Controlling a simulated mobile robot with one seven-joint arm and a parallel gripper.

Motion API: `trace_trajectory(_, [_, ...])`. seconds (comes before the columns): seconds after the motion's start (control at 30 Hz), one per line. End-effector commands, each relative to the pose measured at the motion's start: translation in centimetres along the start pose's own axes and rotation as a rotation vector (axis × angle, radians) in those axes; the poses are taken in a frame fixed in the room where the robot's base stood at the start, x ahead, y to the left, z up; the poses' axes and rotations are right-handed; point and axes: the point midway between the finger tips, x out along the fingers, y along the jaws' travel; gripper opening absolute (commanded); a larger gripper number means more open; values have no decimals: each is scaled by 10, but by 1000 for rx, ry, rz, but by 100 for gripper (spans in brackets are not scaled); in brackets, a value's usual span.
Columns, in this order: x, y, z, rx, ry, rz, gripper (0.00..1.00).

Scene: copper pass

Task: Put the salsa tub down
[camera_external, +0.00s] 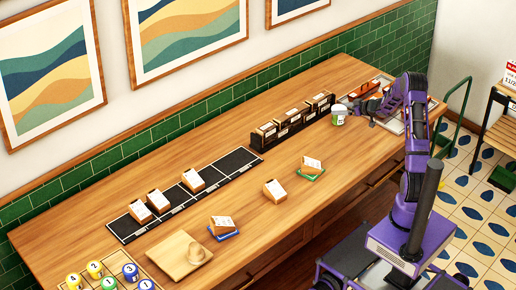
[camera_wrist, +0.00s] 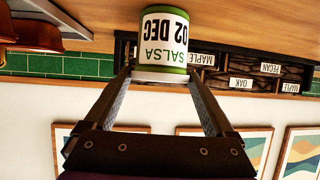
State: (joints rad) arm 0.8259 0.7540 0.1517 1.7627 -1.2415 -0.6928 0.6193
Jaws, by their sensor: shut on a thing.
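The salsa tub (camera_wrist: 163,42) is a white tub with green bands and a label reading "SALSA 02 DEC". It appears upside down in the wrist view, which is itself inverted. My gripper (camera_wrist: 160,76) is shut on it, with one finger on each side. In the external view the tub (camera_external: 338,116) is at the far right part of the wooden counter (camera_external: 355,160), just right of the black rack. My gripper (camera_external: 349,104) reaches it from the right. I cannot tell whether its base touches the counter.
The black rack (camera_external: 262,141) holds several wooden blocks; labels read maple, pecan and oak. A tray with red items (camera_external: 368,89) lies close behind my gripper. Small boxes on green (camera_external: 311,174) and blue (camera_external: 224,235) bases stand nearer the front. Bare counter lies in front of the tub.

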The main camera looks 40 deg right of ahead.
Motion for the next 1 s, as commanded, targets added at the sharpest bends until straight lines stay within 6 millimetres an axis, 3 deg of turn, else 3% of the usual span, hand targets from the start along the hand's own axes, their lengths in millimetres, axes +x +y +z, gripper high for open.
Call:
trace_trajectory(0.03, [1,0,2,0,1,0,17])
trace_trajectory(0.07, [1,0,2,0,0,0,94])
trace_trajectory(0.1, [1,0,1,0,0,0,100])
trace_trajectory(0.47, [-7,0,-2,0,-1,1,100])
trace_trajectory(0.8, [-77,1,-3,0,-1,4,100])
trace_trajectory(1.0, [-109,0,-2,1,0,1,100])
